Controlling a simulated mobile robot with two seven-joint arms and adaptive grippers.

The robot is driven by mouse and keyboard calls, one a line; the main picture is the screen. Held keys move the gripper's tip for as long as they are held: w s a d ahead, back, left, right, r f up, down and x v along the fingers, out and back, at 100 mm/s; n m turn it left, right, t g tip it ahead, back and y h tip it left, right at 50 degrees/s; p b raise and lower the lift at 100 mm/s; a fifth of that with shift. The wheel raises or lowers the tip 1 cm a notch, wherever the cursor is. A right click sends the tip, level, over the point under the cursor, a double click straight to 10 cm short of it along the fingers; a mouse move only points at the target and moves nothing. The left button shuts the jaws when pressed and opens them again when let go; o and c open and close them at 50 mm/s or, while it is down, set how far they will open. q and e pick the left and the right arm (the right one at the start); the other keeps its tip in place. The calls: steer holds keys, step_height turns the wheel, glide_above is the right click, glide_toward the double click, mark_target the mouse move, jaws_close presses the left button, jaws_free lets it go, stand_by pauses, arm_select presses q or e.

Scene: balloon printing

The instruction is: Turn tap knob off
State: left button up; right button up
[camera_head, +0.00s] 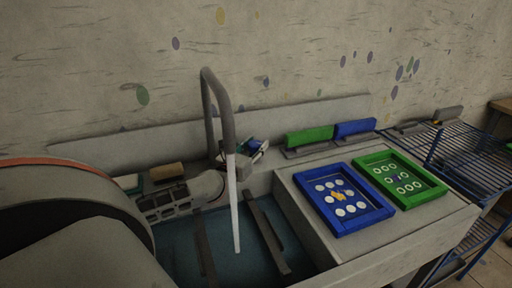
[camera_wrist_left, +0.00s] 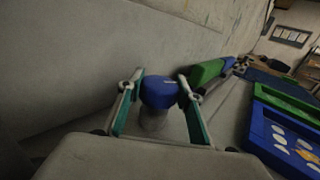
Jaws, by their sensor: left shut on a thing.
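The blue tap knob (camera_wrist_left: 160,92) sits on a grey base in the left wrist view, between the two teal-lined fingers of my left gripper (camera_wrist_left: 160,80). The gripper is shut on the knob. In the camera head view the knob is a small blue patch (camera_head: 251,143) just right of the tap, partly hidden. The grey tap spout (camera_head: 215,95) arches up and down over the sink. A white stream of water (camera_head: 234,205) runs from its end into the basin. My right gripper is not in view.
The sink basin (camera_head: 180,262) has dark bars across it. On the counter to the right lie a blue frame (camera_head: 357,223) and a green frame (camera_head: 432,199). Green (camera_head: 310,136) and blue (camera_head: 355,128) blocks stand behind them. A blue wire rack (camera_head: 470,158) stands at the far right.

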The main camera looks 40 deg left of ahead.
arm_select(q)
steer(key=shift+f+m+t+h+b, duration=0.15)
steer(key=shift+m+h+b, duration=0.15)
steer(key=shift+m+h, duration=0.35)
steer(key=shift+m+t+h+b, duration=0.15)
steer(key=shift+m+h+b, duration=0.2)
steer(key=shift+h, duration=0.9)
steer(key=o, duration=1.1)
steer(key=shift+s+d, duration=0.15)
steer(key=shift+s, duration=2.9)
steer(key=shift+s+d, duration=0.1)
steer(key=shift+s, duration=2.9)
